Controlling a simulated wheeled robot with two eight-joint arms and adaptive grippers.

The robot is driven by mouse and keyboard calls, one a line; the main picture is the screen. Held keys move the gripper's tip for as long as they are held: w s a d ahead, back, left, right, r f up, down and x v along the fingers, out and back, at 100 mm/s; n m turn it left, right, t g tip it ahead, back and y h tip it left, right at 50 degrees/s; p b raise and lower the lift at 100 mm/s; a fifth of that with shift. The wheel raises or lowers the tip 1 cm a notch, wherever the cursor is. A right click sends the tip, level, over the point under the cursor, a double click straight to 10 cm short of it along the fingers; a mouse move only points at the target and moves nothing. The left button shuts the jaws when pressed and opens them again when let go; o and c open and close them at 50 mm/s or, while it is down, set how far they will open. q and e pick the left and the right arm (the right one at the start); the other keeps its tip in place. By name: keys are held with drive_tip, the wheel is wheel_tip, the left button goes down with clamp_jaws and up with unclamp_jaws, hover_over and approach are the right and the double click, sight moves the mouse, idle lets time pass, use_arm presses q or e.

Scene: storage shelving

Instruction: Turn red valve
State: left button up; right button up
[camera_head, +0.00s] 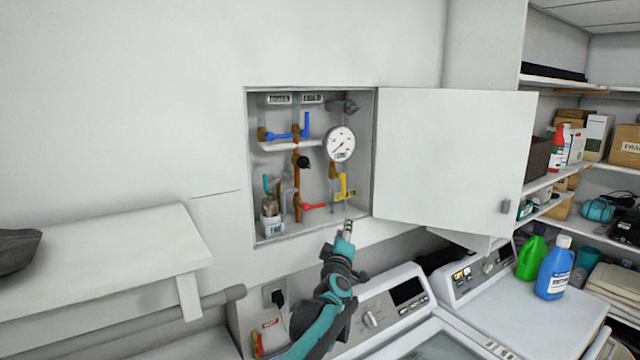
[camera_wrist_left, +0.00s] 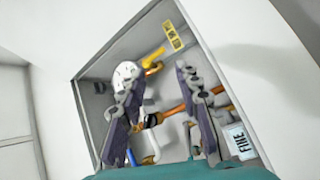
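The red valve handle (camera_head: 314,206) is a small lever on the copper pipe (camera_head: 298,175), low inside the open wall cabinet (camera_head: 250,160). It points to the right in the head view. I cannot make it out in the left wrist view. My left gripper (camera_head: 347,228) is at the cabinet's lower front edge, right of and below the red handle, apart from it. In the left wrist view its two fingers (camera_wrist_left: 158,82) are spread with nothing held, facing the cabinet's pipes. My right gripper is not in view.
A yellow handle (camera_head: 345,190) and a white gauge (camera_head: 340,143) are right of the red handle. Blue handles (camera_head: 305,125) are above. The cabinet door (camera_head: 450,150) stands open to the right. Washing machines (camera_head: 380,310) are below; a white shelf (camera_head: 110,260) is at left.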

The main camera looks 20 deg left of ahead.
sight(320, 205)
use_arm(q)
drive_tip(key=w+a+n+y+p, duration=0.2)
drive_tip(key=w+a, duration=0.1)
drive_tip(key=w, duration=0.1)
drive_tip(key=w+a+n+g+y+p, duration=0.1)
drive_tip(key=w+a+n+y+p, duration=0.1)
drive_tip(key=w+a+n, duration=0.1)
drive_tip(key=w+a+r+n+y+p, duration=0.1)
drive_tip(key=w+a+n+y+p, duration=0.1)
drive_tip(key=w+a, duration=0.3)
drive_tip(key=shift+w+a+r+n+g+y, duration=0.1)
drive_tip(key=shift+w+a+n+g+y, duration=0.1)
drive_tip(key=shift+n+g+y, duration=0.3)
drive_tip(key=shift+w+a+r, duration=0.1)
drive_tip(key=shift+w, duration=0.2)
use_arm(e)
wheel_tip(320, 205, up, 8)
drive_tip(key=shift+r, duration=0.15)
use_arm(q)
clamp_jaws()
